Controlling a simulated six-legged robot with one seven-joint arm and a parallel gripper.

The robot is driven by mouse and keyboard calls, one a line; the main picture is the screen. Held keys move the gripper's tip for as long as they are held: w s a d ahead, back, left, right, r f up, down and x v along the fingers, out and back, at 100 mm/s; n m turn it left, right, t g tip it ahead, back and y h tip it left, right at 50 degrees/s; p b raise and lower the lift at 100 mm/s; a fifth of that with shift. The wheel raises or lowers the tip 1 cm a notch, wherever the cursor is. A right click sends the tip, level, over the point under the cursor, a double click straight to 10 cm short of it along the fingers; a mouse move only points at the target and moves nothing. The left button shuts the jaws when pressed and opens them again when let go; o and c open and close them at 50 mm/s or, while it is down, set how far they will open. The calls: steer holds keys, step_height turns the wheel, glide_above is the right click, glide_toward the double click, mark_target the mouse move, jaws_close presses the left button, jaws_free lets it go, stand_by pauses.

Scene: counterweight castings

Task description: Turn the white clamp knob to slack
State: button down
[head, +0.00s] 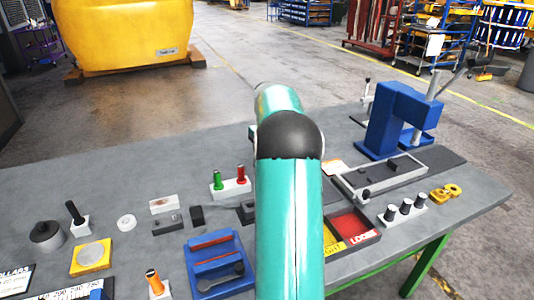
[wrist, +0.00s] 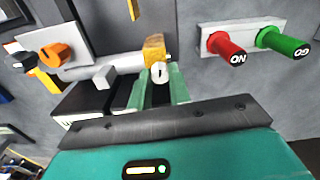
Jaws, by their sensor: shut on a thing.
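The white clamp knob (wrist: 160,70) shows in the wrist view, in front of a yellow-orange block at the end of a pale grey bar (wrist: 115,64). My gripper (wrist: 159,84) has its two pale green fingers on either side of the knob and is shut on it. The fingers hide the knob's sides. I cannot tell how far the knob is turned. In the head view my teal arm covers the gripper and the knob.
Red and green pegs (head: 229,187) stand in a white block just left of my arm. They also show at the wrist view's right (wrist: 246,36). An orange knob (wrist: 54,53) is at its left. A blue press (head: 397,115) stands at the table's back right.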

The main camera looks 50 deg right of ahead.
steer(key=shift+n, duration=1)
steer(key=c, duration=1.3)
jaws_free()
steer(key=shift+r, duration=0.1)
step_height(320, 180, up, 14)
steer(key=shift+a, duration=0.1)
